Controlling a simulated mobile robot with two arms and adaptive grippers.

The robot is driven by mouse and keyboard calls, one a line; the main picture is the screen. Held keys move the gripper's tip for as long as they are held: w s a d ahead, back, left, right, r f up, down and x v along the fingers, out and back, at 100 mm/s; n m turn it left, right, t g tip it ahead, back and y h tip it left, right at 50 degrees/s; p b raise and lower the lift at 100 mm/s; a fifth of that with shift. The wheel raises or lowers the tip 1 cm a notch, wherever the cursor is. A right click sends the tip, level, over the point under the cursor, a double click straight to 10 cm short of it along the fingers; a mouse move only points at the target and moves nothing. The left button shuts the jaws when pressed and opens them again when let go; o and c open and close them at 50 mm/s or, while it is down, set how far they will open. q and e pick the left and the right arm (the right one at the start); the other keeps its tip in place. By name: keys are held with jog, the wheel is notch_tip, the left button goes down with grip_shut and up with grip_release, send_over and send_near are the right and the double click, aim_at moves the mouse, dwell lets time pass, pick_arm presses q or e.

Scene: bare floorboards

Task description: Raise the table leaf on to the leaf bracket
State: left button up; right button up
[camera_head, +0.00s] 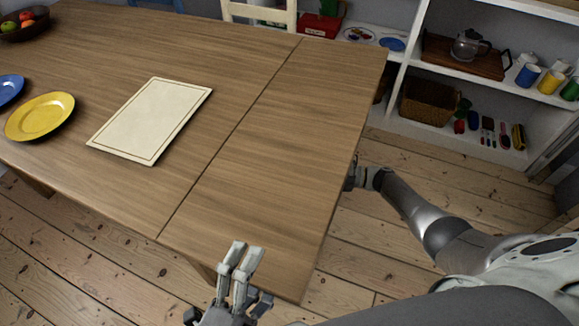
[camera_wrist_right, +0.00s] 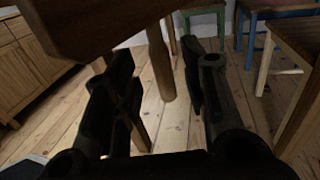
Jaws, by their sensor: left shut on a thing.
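The wooden table leaf (camera_head: 290,135) is at the right end of the table (camera_head: 215,60). It looks about level with the top, with a thin seam between them. My left gripper (camera_head: 242,258) is shut on the leaf's near edge, with pale fingers showing over its top. My right gripper (camera_head: 352,178) is at the leaf's right edge, partly hidden by it. In the right wrist view its dark fingers (camera_wrist_right: 165,90) are apart with nothing gripped between them, under a wooden part (camera_wrist_right: 100,22). I cannot tell whether that part is leaf or bracket. I cannot make out the leaf bracket elsewhere.
A cream board (camera_head: 152,118), a yellow plate (camera_head: 40,116), a blue plate (camera_head: 8,88) and a fruit bowl (camera_head: 25,24) are on the table. Shelves (camera_head: 470,135) stand at the back right. A table leg (camera_wrist_right: 160,65) and chairs show under the table.

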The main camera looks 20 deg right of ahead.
pick_arm(q)
jog(key=shift+d+r, duration=0.15)
jog(key=shift+r, duration=0.4)
pick_arm(e)
jog(key=v, duration=0.6)
jog(key=shift+d, duration=0.2)
jog(key=shift+s+d, duration=0.15)
jog(key=v, duration=1.1)
jog(key=shift+d, duration=0.25)
jog(key=shift+s, duration=0.15)
pick_arm(q)
jog(key=o, duration=0.5)
jog(key=shift+f, duration=0.1)
